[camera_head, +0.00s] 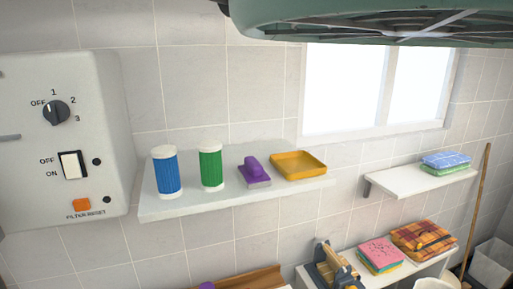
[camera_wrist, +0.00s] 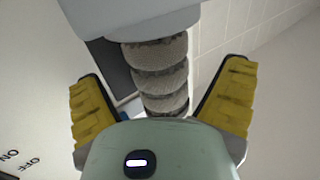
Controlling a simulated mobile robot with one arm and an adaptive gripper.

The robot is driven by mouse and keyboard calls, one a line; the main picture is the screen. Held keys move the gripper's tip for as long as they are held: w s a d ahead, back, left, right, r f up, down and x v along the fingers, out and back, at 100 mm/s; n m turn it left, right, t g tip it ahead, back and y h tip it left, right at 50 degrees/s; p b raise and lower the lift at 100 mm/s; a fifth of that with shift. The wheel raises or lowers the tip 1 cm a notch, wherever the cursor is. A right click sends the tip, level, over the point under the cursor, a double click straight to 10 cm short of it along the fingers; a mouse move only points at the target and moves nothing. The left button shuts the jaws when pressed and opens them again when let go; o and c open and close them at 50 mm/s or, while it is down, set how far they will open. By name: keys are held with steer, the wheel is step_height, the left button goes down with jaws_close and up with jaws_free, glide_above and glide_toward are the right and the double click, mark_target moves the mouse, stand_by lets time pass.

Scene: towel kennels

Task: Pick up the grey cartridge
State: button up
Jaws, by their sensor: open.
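The grey cartridge (camera_wrist: 160,75) is a rough, ribbed, dirty-looking cylinder in the middle of the wrist view. Its upper end meets a pale grey housing (camera_wrist: 130,17); its lower end is hidden behind my gripper's body. My gripper (camera_wrist: 165,72) is open, with one yellow-padded finger on each side of the cartridge. Gaps show between both fingers and the cartridge. Neither the grey cartridge nor my gripper can be made out in the head view.
A white control panel (camera_head: 100,150) with a dial and switch is on the left wall. The wall shelf (camera_head: 225,200) holds a blue cartridge (camera_head: 167,174), a green cartridge (camera_head: 210,168), a purple-handled brush (camera_head: 255,173) and a yellow tray (camera_head: 299,166). A green grilled housing (camera_head: 380,20) hangs overhead.

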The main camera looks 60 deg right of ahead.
steer(key=shift+w+p, duration=0.5)
steer(key=shift+w, duration=0.45)
steer(key=c, duration=1.3)
